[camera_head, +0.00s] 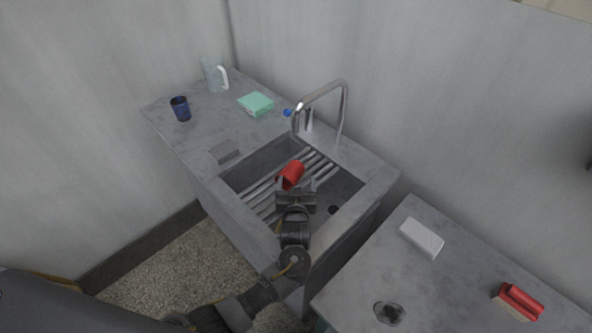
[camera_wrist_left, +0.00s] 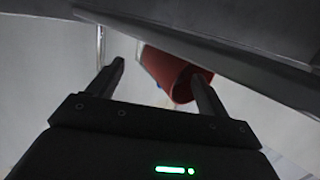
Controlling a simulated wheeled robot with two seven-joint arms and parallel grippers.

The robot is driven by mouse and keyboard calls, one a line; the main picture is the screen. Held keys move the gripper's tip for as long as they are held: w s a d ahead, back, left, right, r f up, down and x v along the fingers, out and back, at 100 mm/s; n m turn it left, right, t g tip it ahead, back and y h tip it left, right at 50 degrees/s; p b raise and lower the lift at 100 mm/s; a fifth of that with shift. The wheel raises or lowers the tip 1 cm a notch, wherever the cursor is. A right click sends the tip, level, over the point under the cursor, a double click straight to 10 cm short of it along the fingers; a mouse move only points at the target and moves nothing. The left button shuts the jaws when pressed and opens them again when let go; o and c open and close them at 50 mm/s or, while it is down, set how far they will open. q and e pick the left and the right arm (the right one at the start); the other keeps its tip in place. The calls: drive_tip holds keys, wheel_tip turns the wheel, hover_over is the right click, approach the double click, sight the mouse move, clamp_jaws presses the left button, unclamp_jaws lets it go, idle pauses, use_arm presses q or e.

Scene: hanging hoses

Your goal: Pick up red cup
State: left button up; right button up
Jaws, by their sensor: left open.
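The red cup (camera_head: 291,174) lies on its side on the metal bars of the rack in the sink. My left gripper (camera_head: 296,184) is over the sink, just in front of the cup in the head view, and hides part of it. In the left wrist view the cup (camera_wrist_left: 172,72) shows beyond and partly between the two open fingers (camera_wrist_left: 160,80), closer to the right finger. The jaws are open and hold nothing. I cannot tell whether a finger touches the cup. My right gripper is not in view.
The sink (camera_head: 237,206) has raised walls around the rack (camera_head: 322,170), and a tall curved faucet (camera_head: 343,105) stands behind it. A blue cup (camera_head: 181,109), a clear pitcher (camera_head: 212,74) and a green box (camera_head: 256,104) stand on the left counter. A white block (camera_head: 421,238) and a red-topped brush (camera_head: 519,300) lie at right.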

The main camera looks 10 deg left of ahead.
sight(296, 171)
use_arm(q)
drive_tip(key=shift+w+a, duration=0.1)
drive_tip(key=shift+w, duration=0.05)
drive_tip(key=p+x, duration=0.1)
drive_tip(key=x, duration=0.3)
drive_tip(key=shift+w+a, duration=0.15)
drive_tip(key=shift+w+f, duration=0.1)
drive_tip(key=shift+w, duration=0.25)
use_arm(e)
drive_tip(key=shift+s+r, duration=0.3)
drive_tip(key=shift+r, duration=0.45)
use_arm(q)
clamp_jaws()
